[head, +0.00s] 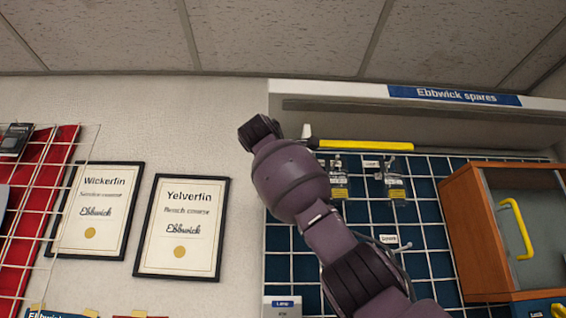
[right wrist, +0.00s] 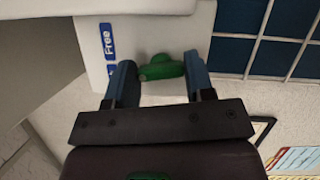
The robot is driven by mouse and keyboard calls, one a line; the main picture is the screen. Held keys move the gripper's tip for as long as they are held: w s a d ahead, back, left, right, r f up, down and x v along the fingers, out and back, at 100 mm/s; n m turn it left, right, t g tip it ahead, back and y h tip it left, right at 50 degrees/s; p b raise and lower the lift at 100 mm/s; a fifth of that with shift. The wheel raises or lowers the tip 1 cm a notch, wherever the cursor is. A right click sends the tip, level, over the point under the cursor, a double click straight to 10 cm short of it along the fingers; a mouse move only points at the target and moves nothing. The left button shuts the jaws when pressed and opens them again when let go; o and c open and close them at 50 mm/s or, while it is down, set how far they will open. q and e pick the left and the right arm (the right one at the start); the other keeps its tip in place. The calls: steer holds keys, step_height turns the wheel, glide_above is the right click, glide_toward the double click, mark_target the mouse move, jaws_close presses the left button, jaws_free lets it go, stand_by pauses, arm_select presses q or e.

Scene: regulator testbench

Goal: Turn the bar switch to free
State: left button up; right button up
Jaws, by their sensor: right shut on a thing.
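In the right wrist view, a green bar switch (right wrist: 160,69) sits on a white panel (right wrist: 190,28). My right gripper (right wrist: 161,73) is shut on it, one blue-grey finger at each end. The green bar lies roughly across the picture between the fingers. A blue label reading "Free" (right wrist: 109,40) is to the left of the switch, turned sideways. Part of another blue label shows below it, mostly hidden by the left finger. In the head view only my right arm shows; its gripper and the switch cannot be made out there. My left gripper is not in view.
In the head view, a blue grid panel (head: 430,236) with hanging parts is behind my arm. A yellow-handled tool (head: 365,145) lies along its top, under a shelf signed "Ebbwick spares" (head: 455,95). An orange cabinet (head: 476,235) stands at right. Framed certificates (head: 182,226) hang at left.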

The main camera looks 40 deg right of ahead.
steer(key=shift+m+g+y, duration=0.2)
steer(key=shift+m+y, duration=0.85)
steer(key=shift+m, duration=1.3)
steer(key=shift+m+g+y, duration=0.2)
steer(key=shift+m+y, duration=0.85)
steer(key=shift+m, duration=1.3)
steer(key=o, duration=0.6)
steer(key=shift+o, duration=0.2)
steer(key=shift+r, duration=0.1)
steer(key=b+v, duration=0.1)
steer(key=v, duration=0.9)
steer(key=shift+s+a, duration=0.25)
steer(key=shift+s, duration=0.05)
